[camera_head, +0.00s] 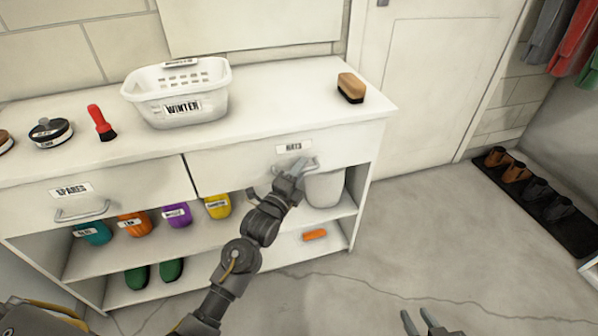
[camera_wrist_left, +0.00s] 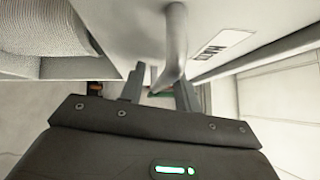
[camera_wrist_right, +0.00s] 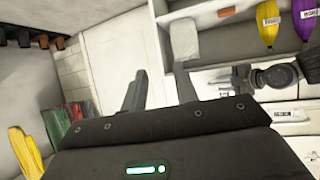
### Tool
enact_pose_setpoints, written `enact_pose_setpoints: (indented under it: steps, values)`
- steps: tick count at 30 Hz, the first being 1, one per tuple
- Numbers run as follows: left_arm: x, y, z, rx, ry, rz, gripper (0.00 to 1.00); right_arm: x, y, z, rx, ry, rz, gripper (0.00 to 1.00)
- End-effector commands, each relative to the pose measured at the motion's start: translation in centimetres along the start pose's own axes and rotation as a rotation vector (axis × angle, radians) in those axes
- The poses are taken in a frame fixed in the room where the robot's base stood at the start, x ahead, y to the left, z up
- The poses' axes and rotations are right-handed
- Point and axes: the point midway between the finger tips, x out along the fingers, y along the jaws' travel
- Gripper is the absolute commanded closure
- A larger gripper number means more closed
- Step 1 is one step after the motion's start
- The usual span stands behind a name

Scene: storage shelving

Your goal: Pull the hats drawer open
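The hats drawer (camera_head: 240,174) is the white right-hand drawer under the counter, and its front looks flush with the cabinet. Its "HATS" label (camera_head: 294,147) is above a grey bar handle (camera_head: 312,164). My left gripper (camera_head: 297,170) is at this handle. In the left wrist view the handle (camera_wrist_left: 176,40) runs between the two spread fingers (camera_wrist_left: 158,88), close to the right finger, with a gap to the left one. Contact with the right finger is unclear. My right gripper (camera_head: 424,320) is open and empty, low over the floor, away from the cabinet.
The "SPARES" drawer (camera_head: 30,206) is shut at left. A "WINTER" basket (camera_head: 185,112), brushes (camera_head: 352,88) and a tin (camera_head: 50,131) stand on the counter. A white bin (camera_head: 325,189) and coloured containers sit on the shelf below. The floor in front at right is clear.

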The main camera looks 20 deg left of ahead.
Motion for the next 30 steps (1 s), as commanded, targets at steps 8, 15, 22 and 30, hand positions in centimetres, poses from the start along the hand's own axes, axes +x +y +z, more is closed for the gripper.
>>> enact_pose_setpoints:
  steps: [8, 15, 22, 30]
  values:
    - [0.0, 0.0, 0.0, 0.0, 0.0, 0.0, 0.91, 0.0, 0.0, 0.0, 0.0, -0.001, 0.0, 0.7]
    - [-0.1, 0.0, 0.0, 0.0, 0.0, 0.0, 1.0, 0.0, 0.0, 0.1, 0.0, -0.002, 0.0, 0.7]
    - [-0.2, -0.1, -0.1, 0.0, 0.001, 0.001, 1.0, -0.1, 0.1, 0.1, 0.001, -0.015, 0.002, 0.7]
    - [-1.8, -0.6, -1.7, -0.002, 0.002, 0.005, 1.0, -1.9, 2.0, 4.5, 0.041, -0.295, 0.057, 0.7]
